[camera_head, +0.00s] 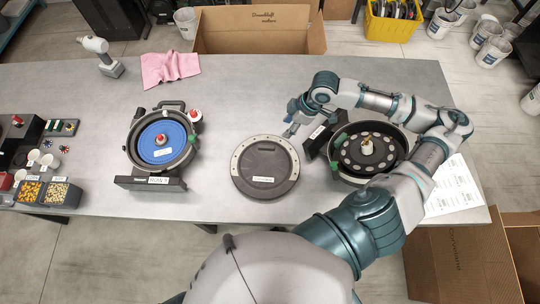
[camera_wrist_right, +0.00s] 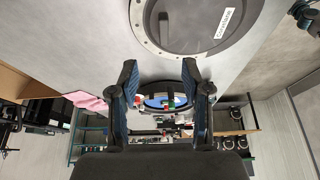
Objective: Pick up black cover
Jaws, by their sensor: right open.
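The black cover (camera_head: 265,170) is a round dark disc with a pale rim and a small white label. It lies flat on the grey table in the head view, between the two seed meters. It also shows at the top of the right wrist view (camera_wrist_right: 196,22). My right gripper (camera_head: 291,130) is just past the cover's upper right edge in the head view, apart from it as far as I can tell. In the right wrist view its two fingers (camera_wrist_right: 160,88) are spread, with nothing between them. My left gripper is not in view.
A seed meter with a blue disc (camera_head: 162,142) stands left of the cover. An open seed meter (camera_head: 368,152) stands right, partly under my right arm. A pink cloth (camera_head: 170,69), a drill (camera_head: 101,56) and seed bins (camera_head: 56,193) are farther left. Paper (camera_head: 456,190) lies at right.

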